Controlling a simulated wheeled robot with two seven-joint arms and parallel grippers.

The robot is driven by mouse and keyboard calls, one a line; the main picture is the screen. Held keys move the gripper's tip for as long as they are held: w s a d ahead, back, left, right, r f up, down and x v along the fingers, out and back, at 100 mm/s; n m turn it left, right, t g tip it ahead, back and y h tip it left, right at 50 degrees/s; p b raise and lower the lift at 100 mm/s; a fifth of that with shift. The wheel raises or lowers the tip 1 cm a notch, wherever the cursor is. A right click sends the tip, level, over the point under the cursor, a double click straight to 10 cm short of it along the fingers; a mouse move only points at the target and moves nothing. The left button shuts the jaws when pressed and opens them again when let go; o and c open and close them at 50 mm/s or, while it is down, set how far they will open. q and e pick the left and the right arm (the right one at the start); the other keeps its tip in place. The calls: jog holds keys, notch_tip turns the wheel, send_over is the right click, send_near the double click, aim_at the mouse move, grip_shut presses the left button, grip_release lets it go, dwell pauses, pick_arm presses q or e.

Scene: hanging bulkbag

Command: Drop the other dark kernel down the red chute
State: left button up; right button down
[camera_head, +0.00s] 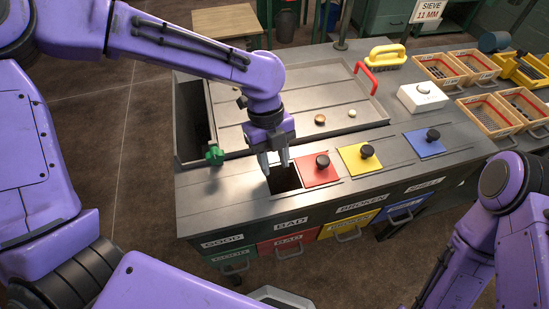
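My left gripper (276,169) points down over an open square chute hole (286,181), its two fingers apart. No kernel shows between them. The hole lies above the red drawer (286,245) labelled BAD, and the red cover (316,176) with a black knob sits just right of it.
Yellow (351,163) and blue (418,149) covers with black knobs sit farther right. A green knob (214,154) stands left of the gripper. A red handle (366,79), a yellow brush (385,57), a white box (416,102) and wooden sieves (436,69) are behind and right.

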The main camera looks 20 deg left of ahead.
pick_arm(q)
jog(key=v, duration=1)
jog(key=shift+r+p, duration=0.25)
jog(key=shift+p, duration=0.05)
jog(key=shift+w, duration=0.1)
